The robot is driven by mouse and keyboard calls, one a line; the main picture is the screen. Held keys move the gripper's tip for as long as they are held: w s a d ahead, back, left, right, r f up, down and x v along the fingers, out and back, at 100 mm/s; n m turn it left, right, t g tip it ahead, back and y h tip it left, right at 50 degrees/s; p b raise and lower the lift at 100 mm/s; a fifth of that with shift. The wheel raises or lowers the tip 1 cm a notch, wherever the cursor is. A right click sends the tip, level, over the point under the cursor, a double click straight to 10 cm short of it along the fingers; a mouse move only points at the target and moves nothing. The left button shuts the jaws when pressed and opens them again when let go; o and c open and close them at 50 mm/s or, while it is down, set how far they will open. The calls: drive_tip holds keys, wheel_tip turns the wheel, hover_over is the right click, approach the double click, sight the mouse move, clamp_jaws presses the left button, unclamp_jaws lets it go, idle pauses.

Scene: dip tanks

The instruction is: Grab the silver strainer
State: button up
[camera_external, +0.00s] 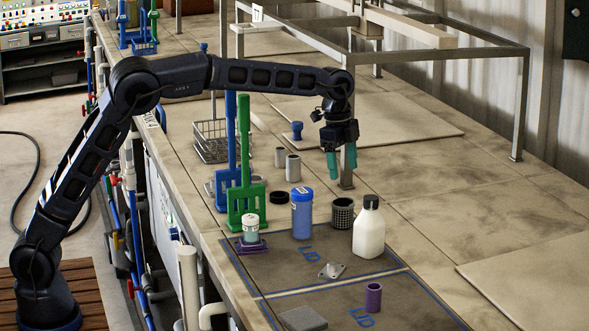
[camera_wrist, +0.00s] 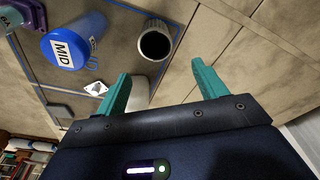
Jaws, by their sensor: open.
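My gripper (camera_external: 341,172) has teal fingers that are apart and empty, pointing down above the bench. It is higher than the strainer and not touching it. In the wrist view my gripper (camera_wrist: 160,69) has the strainer beyond the gap between its fingertips.
A blue jar (camera_external: 302,217) stands left of the strainer, and a white bottle (camera_external: 369,230) with a black cap stands close at its right. Green (camera_external: 244,190) and blue (camera_external: 228,165) racks stand further left. A metal frame post (camera_external: 347,120) rises behind my gripper.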

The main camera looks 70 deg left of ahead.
sight(344, 212)
drive_tip(key=f, duration=0.8)
drive_tip(key=shift+w+d, duration=0.2)
drive_tip(key=shift+d, duration=0.15)
drive_tip(key=shift+s+d+f, duration=0.1)
drive_tip(key=shift+d+f, duration=0.05)
drive_tip(key=shift+f, duration=1.15)
drive_tip(key=shift+s+d+f, duration=0.1)
drive_tip(key=shift+d+f, duration=0.05)
drive_tip(key=shift+f, duration=1.15)
drive_tip(key=c, duration=1.1)
